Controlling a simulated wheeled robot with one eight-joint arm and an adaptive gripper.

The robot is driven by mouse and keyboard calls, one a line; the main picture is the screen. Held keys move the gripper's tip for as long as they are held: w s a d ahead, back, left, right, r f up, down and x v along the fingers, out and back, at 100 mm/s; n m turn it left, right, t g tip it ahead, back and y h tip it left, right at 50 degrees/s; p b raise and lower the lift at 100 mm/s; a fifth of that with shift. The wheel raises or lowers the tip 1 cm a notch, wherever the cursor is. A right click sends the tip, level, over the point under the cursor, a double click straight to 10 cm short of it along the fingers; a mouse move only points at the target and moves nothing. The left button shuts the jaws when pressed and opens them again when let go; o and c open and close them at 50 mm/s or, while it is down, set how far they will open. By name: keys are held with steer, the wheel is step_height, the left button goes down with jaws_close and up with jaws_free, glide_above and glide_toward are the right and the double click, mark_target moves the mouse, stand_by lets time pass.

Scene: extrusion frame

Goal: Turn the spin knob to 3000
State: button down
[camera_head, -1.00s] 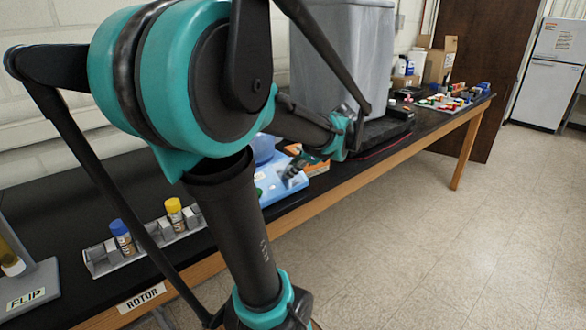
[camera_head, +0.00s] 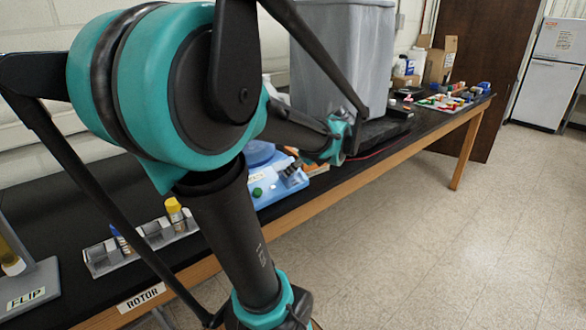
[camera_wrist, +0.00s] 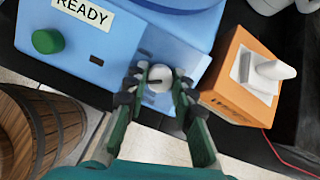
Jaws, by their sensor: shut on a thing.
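The spin knob (camera_wrist: 159,78) is a pale round knob with a short dark mark, on the front of a blue machine (camera_wrist: 110,75). My gripper (camera_wrist: 158,88) has its dark green fingers on both sides of the knob and is shut on it. The machine has a READY label (camera_wrist: 82,12), a green button (camera_wrist: 46,41) and a dark slot (camera_wrist: 100,60). No number scale is readable around the knob. In the head view, the machine (camera_head: 285,190) is on the bench, partly behind my arm, with its green button (camera_head: 257,192) showing.
An orange tissue box (camera_wrist: 240,78) stands close right of the knob. A wooden barrel (camera_wrist: 40,130) is at lower left. In the head view, a grey bin (camera_head: 340,55) stands behind, and a grey rack (camera_head: 105,258) with vials is left on the black bench. Floor at right is clear.

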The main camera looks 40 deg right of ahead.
steer(key=c, duration=1.3)
jaws_free()
steer(key=shift+o, duration=0.2)
steer(key=shift+s, duration=0.1)
steer(key=v, duration=1.2)
